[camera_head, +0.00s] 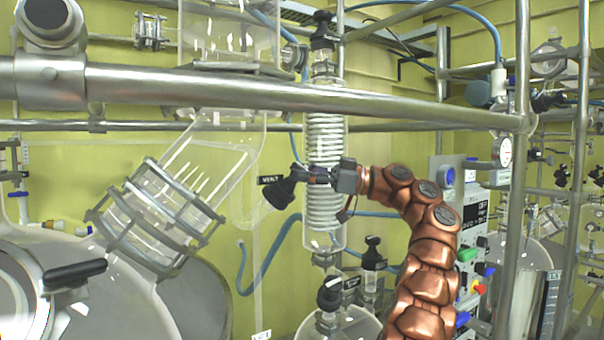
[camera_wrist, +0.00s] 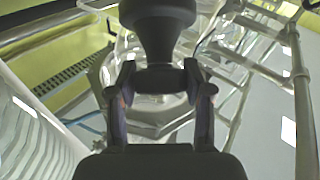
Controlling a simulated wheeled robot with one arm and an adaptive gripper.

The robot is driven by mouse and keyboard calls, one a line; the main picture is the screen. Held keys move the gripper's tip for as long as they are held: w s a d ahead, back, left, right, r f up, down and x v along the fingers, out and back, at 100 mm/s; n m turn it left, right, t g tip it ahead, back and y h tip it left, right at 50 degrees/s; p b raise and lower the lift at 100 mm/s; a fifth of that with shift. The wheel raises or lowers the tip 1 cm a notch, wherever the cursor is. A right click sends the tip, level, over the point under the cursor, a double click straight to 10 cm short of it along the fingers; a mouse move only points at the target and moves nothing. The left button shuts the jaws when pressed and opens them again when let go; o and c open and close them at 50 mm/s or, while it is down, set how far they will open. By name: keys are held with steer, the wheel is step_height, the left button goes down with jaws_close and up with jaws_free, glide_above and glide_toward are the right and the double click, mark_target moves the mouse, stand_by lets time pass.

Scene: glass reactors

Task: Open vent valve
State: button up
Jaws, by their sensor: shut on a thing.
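In the wrist view the black knob (camera_wrist: 158,30) fills the top middle. My gripper's two fingers (camera_wrist: 160,88) are shut on its narrower lower part, one on each side. The valve's inner parts are hidden, so I cannot tell its opening.
A thick steel rail (camera_head: 300,97) crosses above my gripper. The coiled condenser (camera_head: 325,205) stands right behind it. A blue hose (camera_head: 262,280) hangs below left. Another black-knobbed valve (camera_head: 330,294) is below, and a control panel (camera_head: 470,220) stands at the right.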

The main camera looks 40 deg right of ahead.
steer(key=o, duration=1.2)
steer(key=shift+c, duration=0.2)
steer(key=shift+a+r+m, duration=0.1)
steer(key=shift+m, duration=0.3)
steer(key=shift+s+m+t+h+b, duration=0.1)
steer(key=shift+m+t+h+b, duration=0.6)
steer(key=shift+m+t+h, duration=1.15)
steer(key=shift+m+h+b, duration=0.25)
steer(key=shift+m+b, duration=0.3)
steer(key=shift+m, duration=0.3)
steer(key=shift+f+m+t+h+b, duration=0.2)
steer(key=shift+m+t+h+b, duration=0.25)
steer(key=shift+m+b, duration=0.3)
